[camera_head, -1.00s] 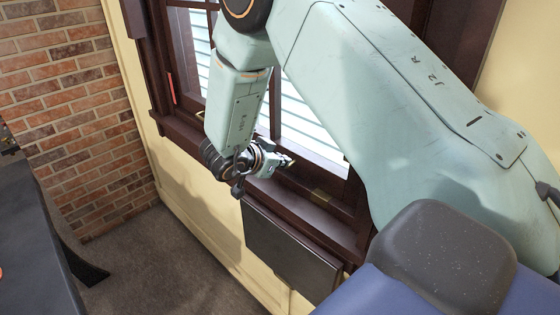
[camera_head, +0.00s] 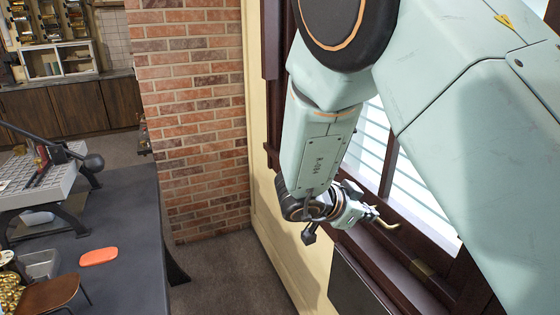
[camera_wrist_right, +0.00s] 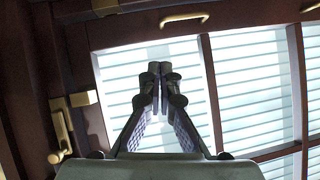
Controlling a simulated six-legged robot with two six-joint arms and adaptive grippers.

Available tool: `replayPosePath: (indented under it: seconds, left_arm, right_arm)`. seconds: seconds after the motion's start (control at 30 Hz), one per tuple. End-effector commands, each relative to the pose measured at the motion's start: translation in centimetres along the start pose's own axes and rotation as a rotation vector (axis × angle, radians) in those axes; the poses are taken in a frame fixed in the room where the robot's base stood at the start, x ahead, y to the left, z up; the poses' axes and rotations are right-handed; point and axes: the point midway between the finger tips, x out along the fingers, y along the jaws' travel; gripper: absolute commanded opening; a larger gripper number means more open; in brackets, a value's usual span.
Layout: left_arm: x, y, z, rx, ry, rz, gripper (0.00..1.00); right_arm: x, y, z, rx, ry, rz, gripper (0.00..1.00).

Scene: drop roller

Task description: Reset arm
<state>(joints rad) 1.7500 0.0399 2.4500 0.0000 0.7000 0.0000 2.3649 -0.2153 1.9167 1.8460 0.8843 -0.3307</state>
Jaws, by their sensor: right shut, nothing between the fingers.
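My right arm, pale green, reaches in from the right in the head view. Its gripper (camera_head: 362,211) is beside the dark wooden window and points toward it. In the right wrist view the gripper (camera_wrist_right: 160,78) has its two fingers together, with nothing between them, in front of the slatted panes. A brass handle (camera_wrist_right: 183,18) is on the window frame above the fingertips, and a brass latch (camera_wrist_right: 61,130) is at left. How far the fingers are from the window I cannot tell. My left gripper is in neither view.
A dark table (camera_head: 133,235) at left carries an orange-red flat piece (camera_head: 99,257) and a metal grid platform (camera_head: 35,178). A brick wall (camera_head: 195,120) stands behind. Cabinets (camera_head: 70,108) are at the far left. Bare floor (camera_head: 225,270) lies between table and window wall.

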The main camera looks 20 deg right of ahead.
Motion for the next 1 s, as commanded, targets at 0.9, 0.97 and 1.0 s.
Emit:
replayPosePath:
  seconds: [0.9, 0.97, 1.0]
  left_arm:
    - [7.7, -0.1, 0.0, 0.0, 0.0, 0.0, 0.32]
    - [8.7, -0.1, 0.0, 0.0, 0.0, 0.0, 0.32]
    - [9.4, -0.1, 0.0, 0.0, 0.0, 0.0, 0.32]
  right_arm:
    - [6.2, 10.9, 23.3, -0.971, -0.363, -0.57, 0.0]
    - [6.4, 13.8, 26.0, -1.048, -0.436, -0.593, 0.0]
    - [6.5, 15.8, 27.7, -1.095, -0.486, -0.606, 0.0]
